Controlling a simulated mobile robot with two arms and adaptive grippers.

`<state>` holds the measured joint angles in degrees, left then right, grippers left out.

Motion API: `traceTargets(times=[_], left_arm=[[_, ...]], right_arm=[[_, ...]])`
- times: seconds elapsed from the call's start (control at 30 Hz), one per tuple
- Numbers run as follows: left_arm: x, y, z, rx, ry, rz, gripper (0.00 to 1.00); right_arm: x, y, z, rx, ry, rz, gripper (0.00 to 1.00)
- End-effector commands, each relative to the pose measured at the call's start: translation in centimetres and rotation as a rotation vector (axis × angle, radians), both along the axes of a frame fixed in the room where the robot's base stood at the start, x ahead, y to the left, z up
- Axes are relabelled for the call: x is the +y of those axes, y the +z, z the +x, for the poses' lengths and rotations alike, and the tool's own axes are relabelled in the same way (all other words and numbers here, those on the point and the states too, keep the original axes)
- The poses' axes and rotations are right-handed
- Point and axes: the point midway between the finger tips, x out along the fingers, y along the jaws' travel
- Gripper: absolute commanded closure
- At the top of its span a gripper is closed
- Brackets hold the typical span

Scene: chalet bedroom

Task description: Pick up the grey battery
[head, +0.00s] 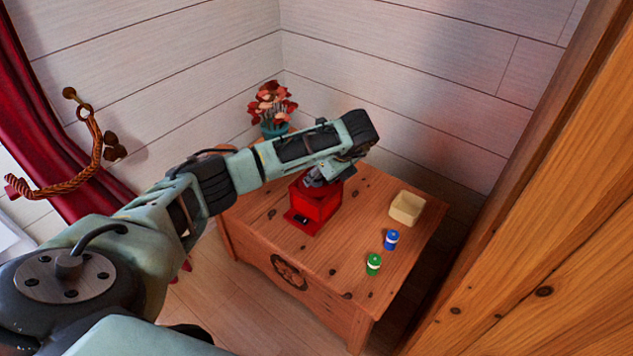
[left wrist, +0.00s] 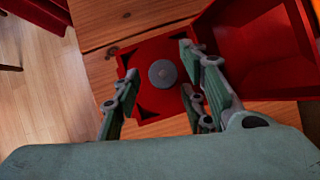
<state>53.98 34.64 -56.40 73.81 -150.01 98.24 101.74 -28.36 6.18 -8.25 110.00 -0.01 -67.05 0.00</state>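The grey battery (left wrist: 162,73) shows in the left wrist view as a round grey disc, seen end-on. It sits in a shallow square red tray (left wrist: 150,52) at the foot of a red box (head: 317,204). My left gripper (left wrist: 159,78) is open above the tray, its fingers spread to either side of the battery. I cannot tell whether they touch it. In the head view my left gripper (head: 325,176) is over the red box and partly hidden by its wrist. My right gripper is not in view.
The red box stands on a wooden chest (head: 350,275). A red-flowered plant (head: 272,105) is behind. A wooden panel (head: 540,220) rises at the right.

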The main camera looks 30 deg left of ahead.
Motion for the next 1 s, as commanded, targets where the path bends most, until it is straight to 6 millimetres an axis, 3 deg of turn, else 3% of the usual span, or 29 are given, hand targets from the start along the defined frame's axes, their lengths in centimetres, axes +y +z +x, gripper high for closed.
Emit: traceTargets(times=[0.33, 0.8, 1.0], left_arm=[[0.57, -1.13, -0.26, 0.012, 0.003, 0.003, 0.6], [0.7, -1.4, -0.55, 0.023, 0.005, 0.006, 1.0], [0.71, -1.41, -0.55, 0.023, 0.005, 0.006, 1.0]], right_arm=[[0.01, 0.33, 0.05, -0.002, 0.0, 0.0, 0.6], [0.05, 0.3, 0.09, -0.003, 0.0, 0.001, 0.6], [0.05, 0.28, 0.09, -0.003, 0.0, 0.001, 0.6]])
